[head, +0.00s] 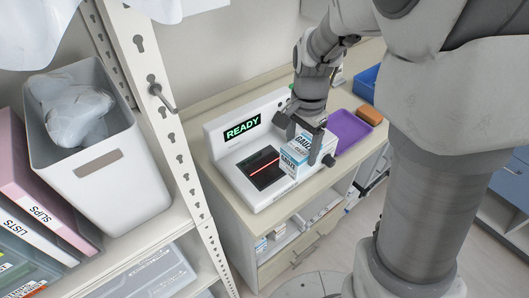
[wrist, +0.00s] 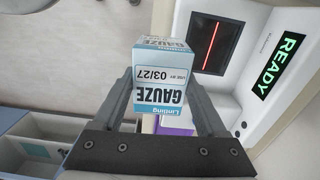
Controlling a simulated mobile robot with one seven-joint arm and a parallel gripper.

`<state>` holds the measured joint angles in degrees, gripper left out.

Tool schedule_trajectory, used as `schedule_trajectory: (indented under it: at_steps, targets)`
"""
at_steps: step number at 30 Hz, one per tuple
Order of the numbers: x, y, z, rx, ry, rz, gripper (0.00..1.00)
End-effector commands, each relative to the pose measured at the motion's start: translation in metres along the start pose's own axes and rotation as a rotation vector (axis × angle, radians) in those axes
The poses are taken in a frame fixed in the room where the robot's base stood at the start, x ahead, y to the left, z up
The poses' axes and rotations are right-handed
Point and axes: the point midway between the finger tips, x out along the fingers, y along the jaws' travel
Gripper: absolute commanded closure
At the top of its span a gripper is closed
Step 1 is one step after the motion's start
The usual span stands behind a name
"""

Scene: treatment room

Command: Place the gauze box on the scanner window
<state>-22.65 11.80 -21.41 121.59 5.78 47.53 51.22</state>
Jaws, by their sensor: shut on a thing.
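The gauze box (head: 297,155) is white and blue with "GAUZE" printed on it. My gripper (head: 311,148) is shut on it, one finger on each side. The wrist view shows the box (wrist: 163,80) between the two fingers of my gripper (wrist: 166,95). The scanner (head: 240,150) is a white unit on the counter with a green "READY" display. Its dark scanner window (head: 261,168) shows a red line and is bare. The box is just right of the window in the head view. I cannot tell whether the box touches the scanner. The window also shows in the wrist view (wrist: 212,45).
A purple tray (head: 350,130) stands on the counter (head: 232,188) right of the scanner, with an orange block (head: 370,115) and a blue bin (head: 367,80) beyond. A shelf unit at left holds a grey bin (head: 105,165) and binders (head: 35,195).

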Motion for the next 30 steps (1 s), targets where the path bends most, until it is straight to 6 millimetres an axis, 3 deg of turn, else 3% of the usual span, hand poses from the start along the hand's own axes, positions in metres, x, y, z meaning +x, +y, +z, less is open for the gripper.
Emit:
schedule_trajectory:
  at_steps: [6, 21, 30]
  targets:
    - [0.000, -0.004, 0.004, 0.047, -0.001, 0.002, 0.83]
    - [0.053, -0.091, 0.009, 0.044, 0.000, 0.002, 0.83]
    - [0.068, -0.114, 0.011, 0.045, 0.000, 0.000, 0.83]
